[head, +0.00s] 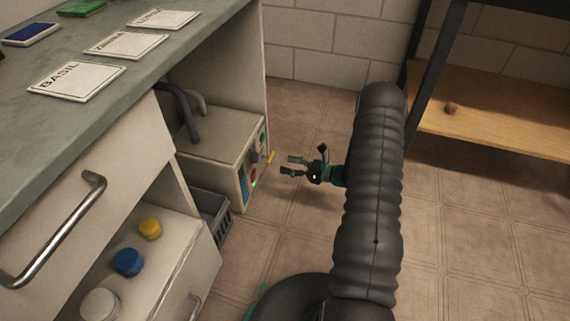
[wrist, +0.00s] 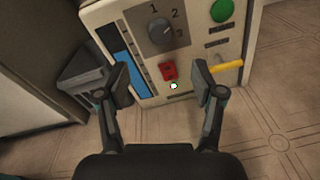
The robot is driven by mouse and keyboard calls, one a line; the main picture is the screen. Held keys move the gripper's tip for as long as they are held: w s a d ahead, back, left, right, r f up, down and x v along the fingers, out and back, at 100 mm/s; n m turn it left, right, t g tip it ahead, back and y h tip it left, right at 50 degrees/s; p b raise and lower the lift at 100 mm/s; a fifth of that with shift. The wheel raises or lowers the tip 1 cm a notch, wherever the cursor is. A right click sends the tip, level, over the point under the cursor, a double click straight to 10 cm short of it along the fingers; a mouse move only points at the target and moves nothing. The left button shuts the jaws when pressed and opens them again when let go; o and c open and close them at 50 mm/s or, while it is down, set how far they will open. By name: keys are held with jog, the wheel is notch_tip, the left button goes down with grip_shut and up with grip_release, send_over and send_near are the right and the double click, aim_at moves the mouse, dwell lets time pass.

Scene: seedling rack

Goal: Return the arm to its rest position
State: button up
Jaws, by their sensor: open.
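My gripper (head: 292,167) is open and empty, out over the floor to the right of a beige control box in the head view. In the wrist view its two fingers (wrist: 160,88) stand apart, with the front panel of the control box (wrist: 190,60) beyond them. The panel has a dial (wrist: 160,31) marked 1, 2, 3, a red switch (wrist: 169,71), a green button (wrist: 222,11), a yellow lever (wrist: 228,66) and a small lit light (wrist: 173,86). My dark ribbed arm fills the middle right of the head view.
A grey counter (head: 70,115) with label cards, including BASIL (head: 76,81), is at left. Below it an open drawer (head: 175,255) holds bottles with yellow and blue caps. A grey basket (head: 212,215) sits by the box. A wooden shelf rack (head: 490,108) is at right. Floor between is clear.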

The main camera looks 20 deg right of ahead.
dwell(0.4)
jog(key=s+a+f+n+g, duration=0.4)
jog(key=s+g, duration=0.1)
jog(key=s, duration=0.2)
jog(key=s+a+r+n+g+h, duration=0.1)
jog(key=s+a+r+n+g, duration=0.1)
jog(key=s+r+n+g, duration=0.5)
jog(key=s+a+r+n+t+h+p, duration=0.1)
jog(key=s+r+n+h, duration=0.3)
jog(key=r, duration=0.9)
jog(key=s+a+r+n+t+h+p, duration=0.1)
jog(key=s+r+n+t+h+p, duration=0.2)
jog(key=s+r+n, duration=0.5)
jog(key=s+a+r+n+t+h+p, duration=0.1)
jog(key=s+r+n+t+h+p, duration=0.2)
jog(key=r, duration=1.7)
jog(key=s+n+h, duration=0.2)
jog(key=s, duration=0.2)
jog(key=shift+n, duration=0.4)
jog(key=shift+a, duration=0.1)
